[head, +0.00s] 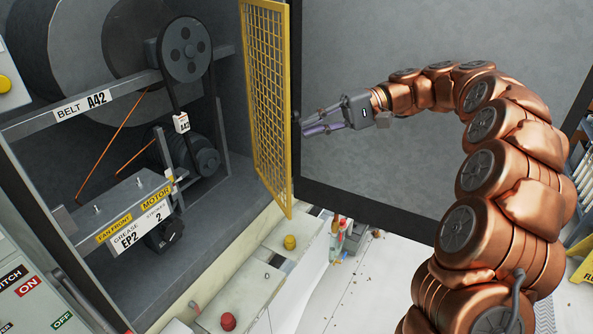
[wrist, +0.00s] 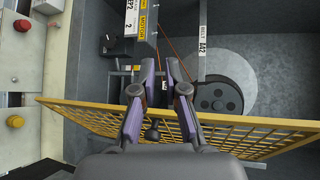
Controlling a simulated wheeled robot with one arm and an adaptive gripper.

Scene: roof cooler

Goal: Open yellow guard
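The yellow guard (head: 268,100) is a mesh panel in a yellow frame. In the head view it stands upright, swung out from the machine bay, and the belt and pulleys behind are exposed. My gripper (head: 304,127) is just right of it, fingers pointing at it; contact cannot be told. In the wrist view the guard (wrist: 85,116) crosses the picture behind my gripper's fingers (wrist: 160,66). The fingers are apart with a gap between them and hold nothing visible. A small dark knob (wrist: 153,132) shows between the fingers, near the mesh.
A large grey door panel (head: 400,170) with a dark frame stands behind my gripper. The pulley (head: 186,50) and belt are inside the bay. Red (head: 228,321) and yellow (head: 290,242) buttons sit on a pale ledge below. A yellow floor sign (head: 583,262) is at the right.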

